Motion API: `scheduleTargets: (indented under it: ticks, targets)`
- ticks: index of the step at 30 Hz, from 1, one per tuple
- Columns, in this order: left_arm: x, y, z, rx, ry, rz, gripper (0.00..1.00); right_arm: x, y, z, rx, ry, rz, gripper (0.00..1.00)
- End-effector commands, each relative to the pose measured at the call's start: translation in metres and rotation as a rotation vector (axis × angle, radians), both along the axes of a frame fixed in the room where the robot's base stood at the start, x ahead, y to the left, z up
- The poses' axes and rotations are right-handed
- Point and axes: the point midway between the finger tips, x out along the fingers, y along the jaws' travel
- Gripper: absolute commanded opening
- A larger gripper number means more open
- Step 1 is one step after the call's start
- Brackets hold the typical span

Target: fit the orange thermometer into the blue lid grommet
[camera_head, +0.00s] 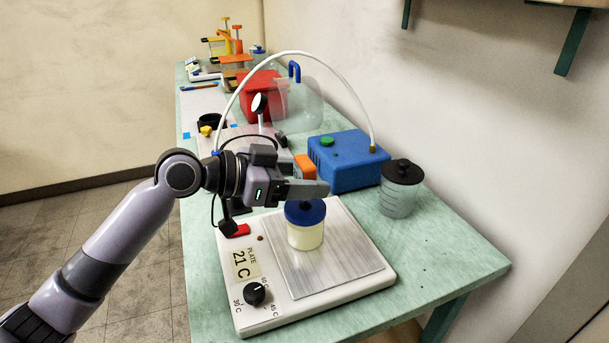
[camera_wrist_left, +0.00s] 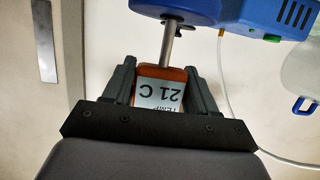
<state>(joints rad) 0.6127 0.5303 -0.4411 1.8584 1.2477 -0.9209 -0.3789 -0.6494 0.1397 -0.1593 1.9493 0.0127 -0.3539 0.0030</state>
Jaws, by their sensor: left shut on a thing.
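My left gripper (camera_head: 318,188) is above the jar on the hotplate, shut on the orange thermometer (camera_head: 305,166). In the wrist view the thermometer (camera_wrist_left: 161,88) sits between the fingers, its display reading 21 C. Its metal stem points toward the blue lid (camera_wrist_left: 174,9) and overlaps the lid's edge; I cannot tell whether its tip is in the grommet. In the head view the blue lid (camera_head: 306,214) is on an upright jar of pale contents (camera_head: 305,236). A dark spot shows at the lid's middle, partly under the finger. The stem is hidden in the head view. My right gripper is not seen.
The hotplate (camera_head: 283,308) stands on the green table (camera_head: 447,258). Behind it is a blue box (camera_head: 348,160) with a white tube arching left. A black-lidded cup (camera_head: 399,190) stands to the right. A red bin (camera_head: 260,95) and clear vessel (camera_head: 298,105) are farther back.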

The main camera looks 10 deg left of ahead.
Motion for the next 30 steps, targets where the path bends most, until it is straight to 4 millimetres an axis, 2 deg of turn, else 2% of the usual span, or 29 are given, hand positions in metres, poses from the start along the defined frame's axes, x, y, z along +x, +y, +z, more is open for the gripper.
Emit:
scheduleTargets:
  ticks: [1,2,4,14,30]
  targets:
    - [0.0,0.0,-0.002,0.0,0.0,0.0,0.27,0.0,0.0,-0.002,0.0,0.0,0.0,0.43]
    - [0.0,0.0,-0.001,0.0,0.0,0.0,0.64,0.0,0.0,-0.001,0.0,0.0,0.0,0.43]
    - [0.0,0.0,-0.001,0.0,0.0,0.0,0.86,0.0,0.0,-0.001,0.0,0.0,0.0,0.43]
    - [-0.001,0.002,-0.001,0.001,0.0,0.001,0.87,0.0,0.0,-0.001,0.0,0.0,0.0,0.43]
    - [-0.036,0.054,0.018,0.0,0.0,0.001,0.87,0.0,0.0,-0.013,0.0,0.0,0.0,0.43]
